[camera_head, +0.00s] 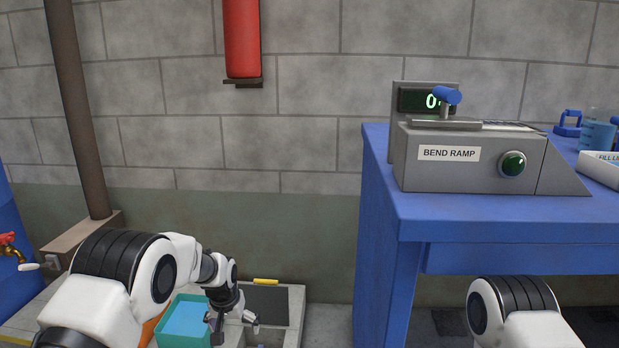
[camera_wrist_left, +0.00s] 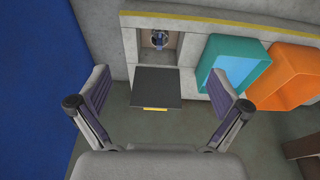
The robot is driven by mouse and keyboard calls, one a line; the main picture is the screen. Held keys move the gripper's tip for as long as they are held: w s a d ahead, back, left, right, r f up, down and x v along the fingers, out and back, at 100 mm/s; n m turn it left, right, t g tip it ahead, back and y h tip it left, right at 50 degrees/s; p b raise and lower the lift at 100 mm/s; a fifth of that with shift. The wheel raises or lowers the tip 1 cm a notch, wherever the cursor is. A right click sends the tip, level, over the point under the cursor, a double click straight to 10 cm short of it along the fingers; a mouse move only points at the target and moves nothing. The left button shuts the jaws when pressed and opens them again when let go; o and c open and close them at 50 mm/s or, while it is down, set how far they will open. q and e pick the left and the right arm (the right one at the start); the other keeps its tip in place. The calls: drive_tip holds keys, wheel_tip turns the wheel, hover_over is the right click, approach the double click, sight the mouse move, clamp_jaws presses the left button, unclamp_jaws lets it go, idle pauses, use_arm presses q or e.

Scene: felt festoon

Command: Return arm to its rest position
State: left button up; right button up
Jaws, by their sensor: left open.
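My left arm (camera_head: 150,275) reaches in from the lower left of the head view. My left gripper (camera_head: 233,327) points down, with its fingers spread and nothing between them. It is low down, beside a teal bin (camera_head: 186,322) and in front of a dark flat panel (camera_head: 268,302). In the left wrist view the open gripper (camera_wrist_left: 160,90) frames the dark panel (camera_wrist_left: 157,88), which lies beyond the fingers. Part of my right arm (camera_head: 515,312) shows at the lower right of the head view; its gripper is out of sight.
A blue bench (camera_head: 390,240) stands at right, carrying a grey BEND RAMP device (camera_head: 470,160) and a beaker (camera_head: 597,132). A brown pipe (camera_head: 80,110) rises at left near a red-handled tap (camera_head: 8,240). An orange bin (camera_wrist_left: 290,75) sits beside the teal bin. A recess (camera_wrist_left: 160,42) holds a small object.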

use_arm(q)
drive_tip(key=s+a+r+g+p, duration=0.1)
drive_tip(key=s+a+r+p, duration=0.1)
drive_tip(key=s+r+p, duration=0.5)
drive_tip(key=s+a+r+p, duration=0.2)
drive_tip(key=s+r+p, duration=0.5)
drive_tip(key=s+p, duration=0.8)
drive_tip(key=s+a+r+g+p, duration=0.1)
drive_tip(key=s+r+p, duration=0.5)
drive_tip(key=s, duration=1.7)
drive_tip(key=shift+a+r+n+g+p, duration=0.35)
drive_tip(key=shift+a+p, duration=0.5)
drive_tip(key=shift+p, duration=1.95)
